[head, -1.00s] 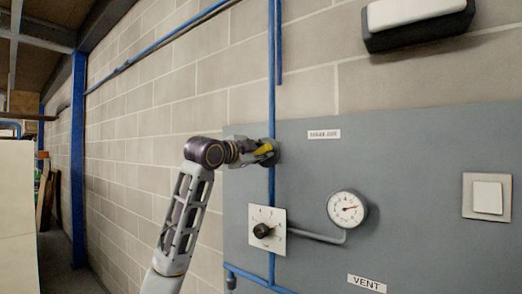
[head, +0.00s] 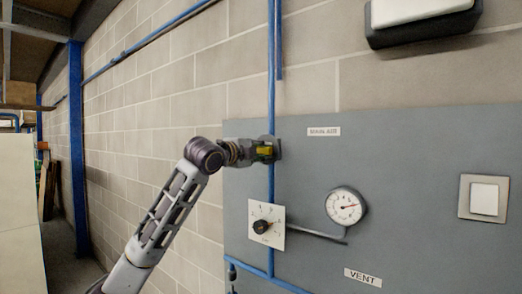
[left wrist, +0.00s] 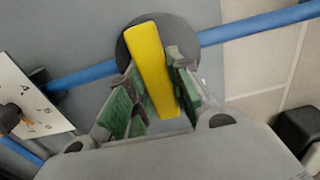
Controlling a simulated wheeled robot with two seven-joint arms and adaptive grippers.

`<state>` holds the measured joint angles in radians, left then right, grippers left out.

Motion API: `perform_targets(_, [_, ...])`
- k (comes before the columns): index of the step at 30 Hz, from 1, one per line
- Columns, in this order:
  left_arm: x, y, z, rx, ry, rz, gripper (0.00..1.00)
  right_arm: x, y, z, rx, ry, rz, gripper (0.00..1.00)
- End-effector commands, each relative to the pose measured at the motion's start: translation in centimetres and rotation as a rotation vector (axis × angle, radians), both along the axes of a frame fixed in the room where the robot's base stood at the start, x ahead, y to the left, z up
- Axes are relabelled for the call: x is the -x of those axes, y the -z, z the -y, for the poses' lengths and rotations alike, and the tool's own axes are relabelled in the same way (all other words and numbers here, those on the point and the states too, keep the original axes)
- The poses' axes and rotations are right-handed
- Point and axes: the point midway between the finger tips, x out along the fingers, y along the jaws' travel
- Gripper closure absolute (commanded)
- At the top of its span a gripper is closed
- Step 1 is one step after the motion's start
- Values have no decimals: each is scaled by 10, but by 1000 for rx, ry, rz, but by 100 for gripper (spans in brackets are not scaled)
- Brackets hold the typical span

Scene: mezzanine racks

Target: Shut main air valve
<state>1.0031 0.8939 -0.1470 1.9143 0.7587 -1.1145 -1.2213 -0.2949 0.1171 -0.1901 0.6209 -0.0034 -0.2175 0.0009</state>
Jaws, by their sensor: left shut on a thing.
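The main air valve has a yellow lever (head: 264,152), seen on the vertical blue pipe just below the MAIN AIR label (head: 323,132). My left gripper (head: 268,150) is at the valve, with its jaws shut on the lever. In the left wrist view the yellow lever (left wrist: 150,60) lies between the green-padded fingers of the left gripper (left wrist: 154,80), in front of a dark round valve body (left wrist: 188,40). There the lever looks roughly crosswise to the blue pipe (left wrist: 240,29). In the head view the fingers partly hide the valve. My right gripper is not in view.
The grey panel (head: 400,165) carries a pressure gauge (head: 345,206), a black knob on a white dial plate (head: 262,227), a VENT label (head: 363,277) and a white switch (head: 484,198). A dark-based lamp (head: 423,22) is above. A blue post (head: 77,150) stands left.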

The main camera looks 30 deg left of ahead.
Motion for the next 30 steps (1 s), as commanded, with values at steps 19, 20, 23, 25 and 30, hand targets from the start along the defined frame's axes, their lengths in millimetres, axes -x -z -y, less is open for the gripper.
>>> perform_targets(19, [0,2,1,-7,1,-2,57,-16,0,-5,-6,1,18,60])
perform_targets(20, [0,2,1,-7,1,-2,57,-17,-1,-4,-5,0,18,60])
perform_targets(23, [0,1,1,-6,1,-2,57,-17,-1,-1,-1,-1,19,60])
perform_targets(25, [0,1,0,-6,0,-2,57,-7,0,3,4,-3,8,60])
perform_targets(30, [3,1,0,-6,0,-2,57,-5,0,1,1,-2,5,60])
